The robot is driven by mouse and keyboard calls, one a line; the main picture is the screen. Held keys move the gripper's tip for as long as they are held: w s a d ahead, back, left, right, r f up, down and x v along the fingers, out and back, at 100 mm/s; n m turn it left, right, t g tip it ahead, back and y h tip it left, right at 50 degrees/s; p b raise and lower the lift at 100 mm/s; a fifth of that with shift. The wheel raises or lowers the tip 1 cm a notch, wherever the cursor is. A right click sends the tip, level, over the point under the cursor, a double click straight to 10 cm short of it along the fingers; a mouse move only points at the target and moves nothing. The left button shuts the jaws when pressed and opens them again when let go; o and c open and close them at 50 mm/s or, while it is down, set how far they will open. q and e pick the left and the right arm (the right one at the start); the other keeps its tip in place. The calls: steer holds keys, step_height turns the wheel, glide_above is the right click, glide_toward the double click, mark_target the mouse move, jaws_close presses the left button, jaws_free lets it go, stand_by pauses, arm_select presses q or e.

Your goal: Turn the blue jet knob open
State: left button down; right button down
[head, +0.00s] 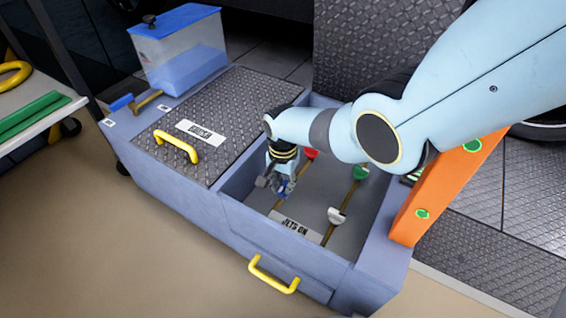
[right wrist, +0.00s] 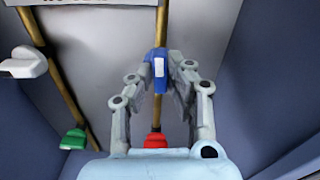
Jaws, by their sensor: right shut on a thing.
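The blue jet knob (head: 289,186) sits on a brass pipe inside the open bay of the grey-blue cabinet. My right gripper (head: 279,187) reaches down into the bay and is shut on the knob, hiding part of it in the head view. In the right wrist view the blue knob (right wrist: 159,66) shows between the two fingertips, its pale mark facing the camera. My left gripper is not in view.
The bay also holds a red knob (head: 311,153), a green knob (head: 360,172), a white knob (head: 337,215) and a "JETS ON" label (head: 296,228). Bay walls stand close around my gripper. An orange panel (head: 450,188) rises at right; a clear tank (head: 180,58) stands at back left.

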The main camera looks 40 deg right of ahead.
mark_target(283, 186)
steer(key=shift+m, duration=0.6)
steer(key=c, duration=1.3)
jaws_free()
step_height(283, 186, up, 12)
